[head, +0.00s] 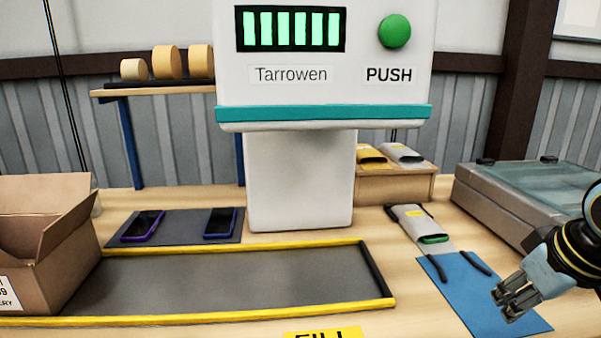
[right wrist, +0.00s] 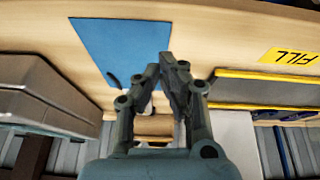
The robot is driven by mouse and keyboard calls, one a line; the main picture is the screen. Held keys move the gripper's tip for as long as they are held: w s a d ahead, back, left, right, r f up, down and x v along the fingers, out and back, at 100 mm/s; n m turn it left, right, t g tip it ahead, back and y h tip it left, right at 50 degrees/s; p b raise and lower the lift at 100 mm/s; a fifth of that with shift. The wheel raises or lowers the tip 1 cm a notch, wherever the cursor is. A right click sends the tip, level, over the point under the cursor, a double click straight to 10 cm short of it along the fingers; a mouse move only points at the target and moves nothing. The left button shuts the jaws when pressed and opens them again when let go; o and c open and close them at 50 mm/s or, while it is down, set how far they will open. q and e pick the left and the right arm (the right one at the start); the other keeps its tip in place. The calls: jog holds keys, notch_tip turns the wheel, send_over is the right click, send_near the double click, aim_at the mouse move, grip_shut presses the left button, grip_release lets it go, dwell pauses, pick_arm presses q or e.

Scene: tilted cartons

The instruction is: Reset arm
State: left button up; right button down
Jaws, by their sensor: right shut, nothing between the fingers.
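My right gripper (head: 512,300) is at the lower right of the head view, over the blue mat (head: 462,284). It is shut and holds nothing. My left gripper does not show in either view.
An open carton (head: 70,262) stands at the left by the yellow-edged grey tray (head: 230,280). Two phones (head: 143,226) lie on a dark mat behind it. A white machine (head: 300,180) stands in the middle. A grey pouch (head: 418,226) lies near the grey glass-topped box (head: 500,205).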

jog(key=s+a+f+m+g+h, duration=0.1)
jog(key=s+a+f, duration=0.1)
jog(key=s, duration=0.9)
jog(key=s+a+f, duration=0.2)
jog(key=s+f, duration=0.1)
jog(key=s, duration=0.7)
jog(key=s+d+f+g+b, duration=0.1)
jog(key=f+b, duration=0.1)
jog(key=f, duration=0.9)
jog(key=s+d+f+b, duration=0.1)
jog(key=s+f+b, duration=0.1)
jog(key=f, duration=1)
jog(key=s+d+f+g+b, duration=0.1)
jog(key=f+b, duration=0.1)
jog(key=f, duration=0.9)
jog(key=s+f+g+b, duration=0.1)
jog(key=s+f+b, duration=0.3)
jog(key=s+f, duration=1.4)
jog(key=shift+s+d+m, duration=0.25)
jog(key=shift+s+m, duration=0.15)
jog(key=shift+s, duration=0.05)
